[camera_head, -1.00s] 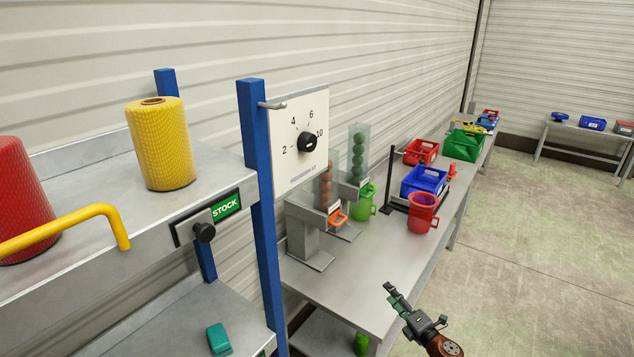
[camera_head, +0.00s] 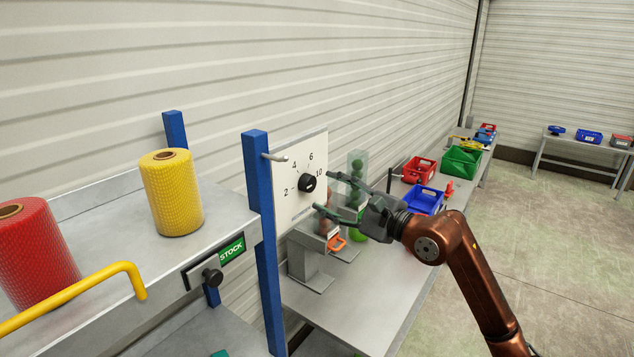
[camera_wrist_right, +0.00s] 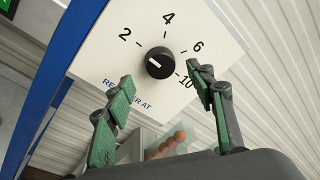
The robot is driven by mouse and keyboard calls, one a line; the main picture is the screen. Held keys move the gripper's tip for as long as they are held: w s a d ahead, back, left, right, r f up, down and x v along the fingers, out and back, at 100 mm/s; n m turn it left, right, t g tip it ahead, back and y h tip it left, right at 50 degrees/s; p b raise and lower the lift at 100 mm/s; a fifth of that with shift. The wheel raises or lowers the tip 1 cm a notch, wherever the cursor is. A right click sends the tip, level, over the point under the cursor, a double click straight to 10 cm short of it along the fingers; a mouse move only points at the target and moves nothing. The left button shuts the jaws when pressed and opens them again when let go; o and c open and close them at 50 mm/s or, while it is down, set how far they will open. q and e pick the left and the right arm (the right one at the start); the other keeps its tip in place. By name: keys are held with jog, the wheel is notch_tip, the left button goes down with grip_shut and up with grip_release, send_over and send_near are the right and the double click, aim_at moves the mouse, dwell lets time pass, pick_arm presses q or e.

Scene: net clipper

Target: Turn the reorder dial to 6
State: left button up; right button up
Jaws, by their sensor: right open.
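The reorder dial is a black round knob (camera_head: 307,183) on a white panel (camera_head: 285,215) marked 2, 4, 6 and 10. In the right wrist view the knob (camera_wrist_right: 160,62) carries a small pale mark; I cannot tell for sure which number it points to. The 6 (camera_wrist_right: 198,46) is to the knob's upper right there. My right gripper (camera_head: 323,189) is open and empty in front of the panel, its fingers towards the knob. In the wrist view the knob appears between and just beyond the green-padded fingertips (camera_wrist_right: 160,73), seemingly untouched. My left gripper is out of view.
A blue post (camera_head: 258,240) with a short peg (camera_head: 275,157) stands at the panel's left edge. Clear tubes of balls (camera_head: 357,170) stand right of the panel, behind my gripper. A shelf with yellow (camera_head: 173,195) and red (camera_head: 38,255) rolls is at left.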

aim_at(311, 185)
jog(key=p+x, duration=0.1)
jog(key=x, duration=0.3)
jog(key=shift+s+a+r, duration=0.1)
jog(key=shift+s+r, duration=0.05)
jog(key=shift+r, duration=0.05)
jog(key=shift+w+a+f+p, duration=0.15)
jog(key=shift+w+a+p, duration=0.05)
jog(key=shift+w+p, duration=0.15)
jog(key=c, duration=1.2)
